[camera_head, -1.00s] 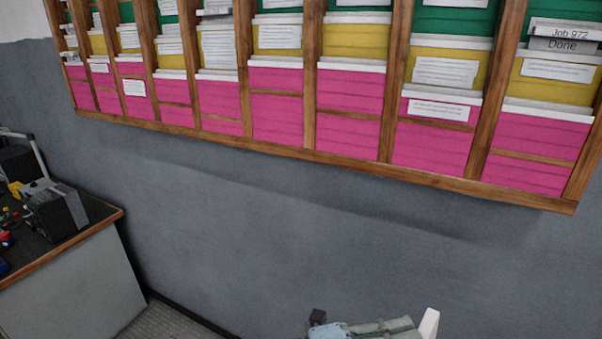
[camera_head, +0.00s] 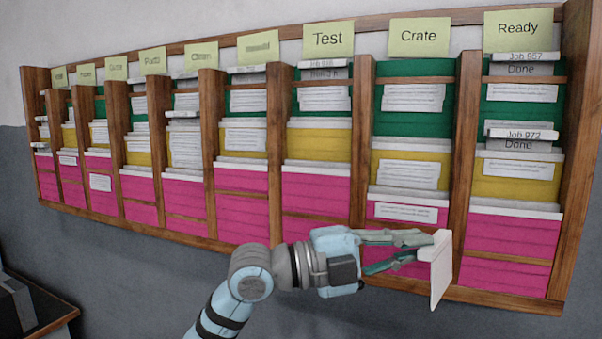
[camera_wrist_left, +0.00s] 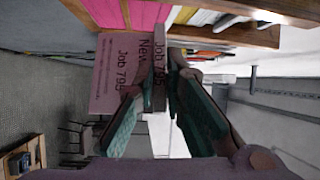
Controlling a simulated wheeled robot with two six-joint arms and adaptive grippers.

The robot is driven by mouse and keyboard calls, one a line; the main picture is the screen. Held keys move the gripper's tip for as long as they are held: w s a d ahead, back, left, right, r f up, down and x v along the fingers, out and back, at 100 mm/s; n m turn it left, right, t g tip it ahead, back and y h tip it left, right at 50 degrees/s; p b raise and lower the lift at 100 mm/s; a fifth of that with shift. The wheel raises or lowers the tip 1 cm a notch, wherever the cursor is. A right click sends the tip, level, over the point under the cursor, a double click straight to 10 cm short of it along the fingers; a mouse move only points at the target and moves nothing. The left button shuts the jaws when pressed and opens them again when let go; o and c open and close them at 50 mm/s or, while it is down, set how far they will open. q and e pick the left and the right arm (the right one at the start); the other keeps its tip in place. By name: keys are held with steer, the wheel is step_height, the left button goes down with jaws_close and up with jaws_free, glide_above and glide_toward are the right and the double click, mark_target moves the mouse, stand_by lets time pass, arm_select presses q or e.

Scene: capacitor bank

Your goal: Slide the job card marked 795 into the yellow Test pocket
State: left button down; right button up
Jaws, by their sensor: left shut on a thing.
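The job card (camera_head: 441,272) is a pale slab seen nearly edge-on in the head view. In the left wrist view the card (camera_wrist_left: 112,85) is pinkish and reads Job 795 and New. My left gripper (camera_head: 422,246) is shut on it, in front of the rack's lower pink pockets in the Crate column. The yellow Test pocket (camera_head: 319,146) is under the green pocket in the column labelled Test (camera_head: 327,39), up and left of the card. White card edges show along its top. My right gripper is not in view.
The wooden rack (camera_head: 361,150) has upright dividers and several columns of green, yellow and pink pockets. Cards marked Job 957 (camera_head: 525,57) and Job 972 (camera_head: 524,134) stick out in the Ready column. A dark-topped bench (camera_head: 50,318) is at lower left.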

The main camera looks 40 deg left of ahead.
arm_select(q)
steer(key=s+d+r+m+g+h, duration=0.3)
steer(key=s+r+m+g, duration=0.3)
steer(key=s+r+g, duration=0.3)
steer(key=s+d+r+m+g+h, duration=0.25)
steer(key=s+r+m+g, duration=0.35)
steer(key=r+g, duration=0.4)
steer(key=s+a+r+m+g+y, duration=0.2)
steer(key=s+r+m+g+y, duration=0.25)
steer(key=s+m+g, duration=0.35)
steer(key=s+a+r+m+g+y+p, duration=0.1)
steer(key=s+a+r+m+g+y, duration=0.15)
steer(key=s+a+m+y, duration=0.45)
steer(key=s+a+r+m+g+y, duration=0.2)
steer(key=a+m+g+y, duration=0.15)
steer(key=y, duration=0.65)
steer(key=w+a+m+t+y, duration=1)
steer(key=w+m+t+y, duration=0.35)
steer(key=t+y, duration=0.2)
steer(key=shift+w+a+f+m+t+h+p, duration=0.45)
steer(key=shift+w+m+t, duration=0.95)
steer(key=shift+w, duration=2.45)
steer(key=shift+w+a+f+m+t+h+p, duration=0.15)
steer(key=shift+w+f+m+t+p, duration=0.6)
steer(key=shift+w+t, duration=2.2)
steer(key=shift+w+a+f+m+t+h+p, duration=0.15)
steer(key=shift+w+a+f+m+t+p, duration=0.5)
steer(key=shift+w, duration=4.1)
steer(key=shift+d+m, duration=0.3)
steer(key=shift+d, duration=0.1)
